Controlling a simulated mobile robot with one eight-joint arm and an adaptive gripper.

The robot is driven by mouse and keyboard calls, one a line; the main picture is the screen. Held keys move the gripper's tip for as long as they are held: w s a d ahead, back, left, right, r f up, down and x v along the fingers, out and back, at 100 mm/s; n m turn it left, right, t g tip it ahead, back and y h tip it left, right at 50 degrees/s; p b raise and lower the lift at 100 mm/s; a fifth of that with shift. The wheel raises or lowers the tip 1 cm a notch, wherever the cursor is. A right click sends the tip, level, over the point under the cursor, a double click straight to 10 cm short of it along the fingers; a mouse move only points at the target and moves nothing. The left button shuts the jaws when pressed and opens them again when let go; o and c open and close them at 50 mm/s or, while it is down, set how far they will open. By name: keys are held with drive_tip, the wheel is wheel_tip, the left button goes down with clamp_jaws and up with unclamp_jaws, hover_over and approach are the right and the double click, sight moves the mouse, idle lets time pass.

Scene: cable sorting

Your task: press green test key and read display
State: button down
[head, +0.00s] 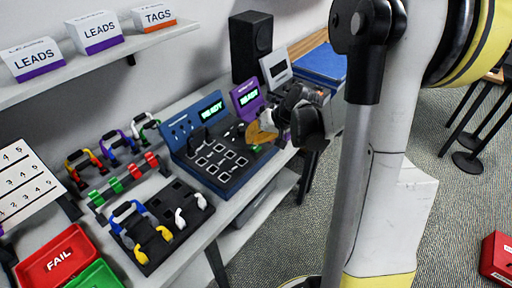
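A blue tester (180,145) with a dark sloped panel of several white-outlined sockets stands on the bench. Its display (211,112) is lit green and appears to read READY. A small green key (257,148) shows at the right end of the tester's panel. The gripper and wrist hide part of the tester's right end.
A purple device (246,98) with a green-lit display stands behind the tester. Leads hang on racks (122,202) at the left. A red FAIL tray (60,262) and green tray (98,277) lie at front left. A black speaker (250,46) stands behind.

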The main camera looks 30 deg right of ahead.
sight(253, 147)
drive_tip(key=shift+f, duration=0.15)
drive_tip(key=shift+f+b, duration=0.35)
drive_tip(key=shift+b, duration=0.15)
drive_tip(key=shift+f+b, duration=0.3)
idle(0.6)
idle(0.4)
drive_tip(key=shift+r+p, duration=0.6)
drive_tip(key=shift+r, duration=0.2)
drive_tip(key=shift+r, duration=0.1)
wheel_tip(253, 147, up, 5)
drive_tip(key=p, duration=0.4)
idle(0.5)
